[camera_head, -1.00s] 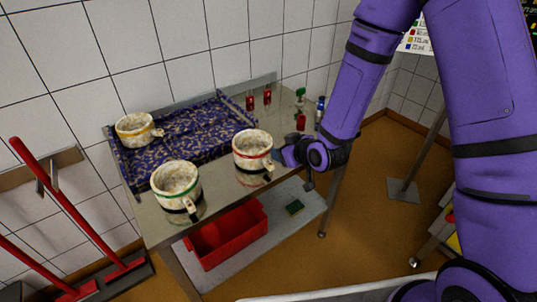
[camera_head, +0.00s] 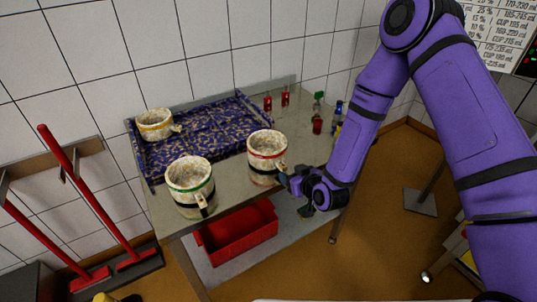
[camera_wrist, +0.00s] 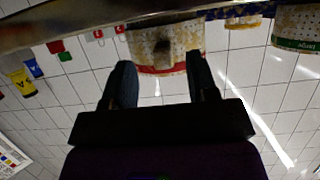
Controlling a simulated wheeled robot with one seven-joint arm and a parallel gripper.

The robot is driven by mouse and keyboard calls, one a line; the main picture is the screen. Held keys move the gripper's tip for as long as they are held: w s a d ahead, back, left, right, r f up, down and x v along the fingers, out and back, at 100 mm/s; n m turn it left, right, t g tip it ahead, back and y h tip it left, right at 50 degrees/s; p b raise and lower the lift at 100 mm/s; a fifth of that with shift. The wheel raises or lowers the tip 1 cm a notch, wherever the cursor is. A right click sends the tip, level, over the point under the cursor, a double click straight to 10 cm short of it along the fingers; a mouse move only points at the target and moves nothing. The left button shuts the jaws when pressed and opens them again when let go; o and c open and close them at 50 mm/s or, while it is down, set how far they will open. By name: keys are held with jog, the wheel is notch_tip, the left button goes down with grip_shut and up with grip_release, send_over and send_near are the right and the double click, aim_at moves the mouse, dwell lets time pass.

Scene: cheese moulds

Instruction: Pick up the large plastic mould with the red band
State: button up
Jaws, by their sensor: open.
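The mould with the red band (camera_head: 266,146) is a speckled cream cup with a handle and a dark lower band, upright near the table's front edge. My gripper (camera_head: 286,179) is at its right front, close to its handle side. In the wrist view, the mould (camera_wrist: 185,45) shows beyond the fingertips, its dark, blurred handle between them. My gripper (camera_wrist: 162,75) is open there, one finger on each side of the handle. I cannot tell whether the fingers touch the mould.
A green-banded mould (camera_head: 189,174) stands to the left on the metal table (camera_head: 225,192). A yellow-banded mould (camera_head: 154,122) stands on the blue patterned tray (camera_head: 205,140). Small red items (camera_head: 285,99) and bottles (camera_head: 338,107) are at the back right. A red crate (camera_head: 238,235) is below.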

aim_at(285, 169)
jog(key=shift+r+x, duration=0.2)
jog(key=shift+x, duration=1.15)
jog(key=shift+r+x, duration=0.2)
jog(key=shift+x, duration=1.15)
jog(key=shift+w+a, duration=0.1)
jog(key=shift+a, duration=0.05)
grip_shut()
